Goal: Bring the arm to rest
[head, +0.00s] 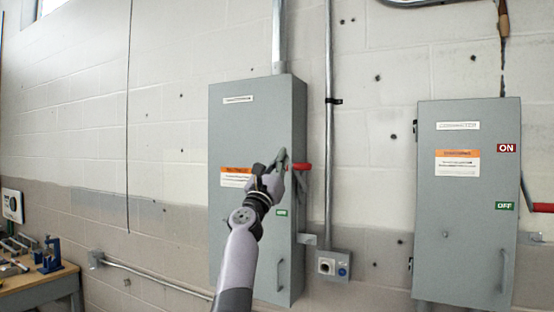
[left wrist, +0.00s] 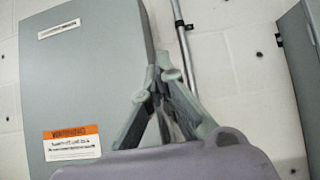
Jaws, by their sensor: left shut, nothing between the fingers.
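My left arm reaches up from the bottom of the head view. Its gripper (head: 281,158) is in front of the right part of the left grey electrical box (head: 240,125). The gripper is shut and empty, with its fingertips together in the left wrist view (left wrist: 168,72). A red handle (head: 302,166) on the right side of this box shows just right of the fingertips; I cannot tell whether they touch. The box also fills the left of the left wrist view (left wrist: 95,75). My right gripper is not in view.
A second grey box (head: 462,220) with a red handle (head: 541,207) hangs at the right. Conduit (head: 329,120) and a small outlet box (head: 333,266) are beside the left box. A workbench (head: 40,279) with tools stands at lower left. The wall between the boxes is mostly clear.

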